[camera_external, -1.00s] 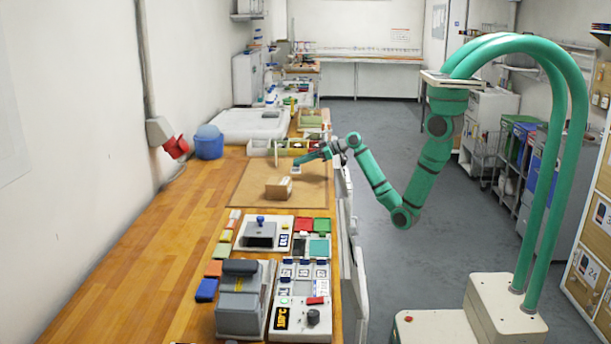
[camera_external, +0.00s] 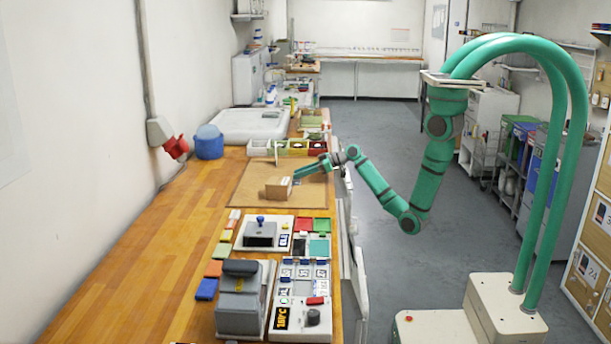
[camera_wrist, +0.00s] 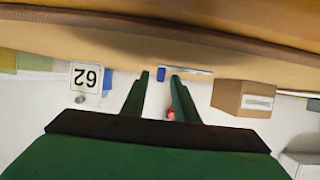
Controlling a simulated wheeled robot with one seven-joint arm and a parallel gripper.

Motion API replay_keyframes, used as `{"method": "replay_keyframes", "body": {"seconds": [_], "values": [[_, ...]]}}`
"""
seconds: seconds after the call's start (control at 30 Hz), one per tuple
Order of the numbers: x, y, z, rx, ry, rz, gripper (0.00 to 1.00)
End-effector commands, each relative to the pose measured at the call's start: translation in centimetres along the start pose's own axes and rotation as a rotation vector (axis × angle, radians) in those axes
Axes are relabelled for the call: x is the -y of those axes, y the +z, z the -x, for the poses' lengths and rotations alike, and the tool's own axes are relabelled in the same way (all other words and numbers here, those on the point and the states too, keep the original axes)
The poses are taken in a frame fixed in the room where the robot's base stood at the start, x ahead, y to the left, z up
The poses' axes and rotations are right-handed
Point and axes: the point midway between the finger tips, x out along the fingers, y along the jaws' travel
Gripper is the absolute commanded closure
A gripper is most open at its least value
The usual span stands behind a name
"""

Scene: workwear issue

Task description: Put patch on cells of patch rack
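My gripper (camera_external: 297,176) is low over the tan work mat (camera_external: 250,178), just right of a small cardboard box (camera_external: 278,188). In the wrist view, my two green fingers (camera_wrist: 159,76) stand apart, with a gap between their tips. A small blue piece (camera_wrist: 161,74) shows in that gap, with a pale strip beside it; no clear contact shows. A white rack-like panel with number tiles and blue tabs (camera_external: 304,272) lies at the near right of the bench. Which piece is the patch is unclear.
The cardboard box (camera_wrist: 243,98) is close beside my fingers in the wrist view. Small bins (camera_external: 290,147) stand behind the mat. A stamp-like device (camera_external: 262,232) and a grey press (camera_external: 242,300) are nearer. The bench's left side is clear.

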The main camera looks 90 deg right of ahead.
Motion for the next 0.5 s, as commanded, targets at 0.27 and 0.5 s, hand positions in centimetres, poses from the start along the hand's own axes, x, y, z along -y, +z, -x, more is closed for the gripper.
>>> {"method": "replay_keyframes", "body": {"seconds": [0.27, 0.5], "values": [[0.0, -0.2, 0.1, -0.001, 0.0, 0.001, 0.73], [0.0, -0.2, 2.7, -0.001, 0.001, 0.0, 0.73]]}}
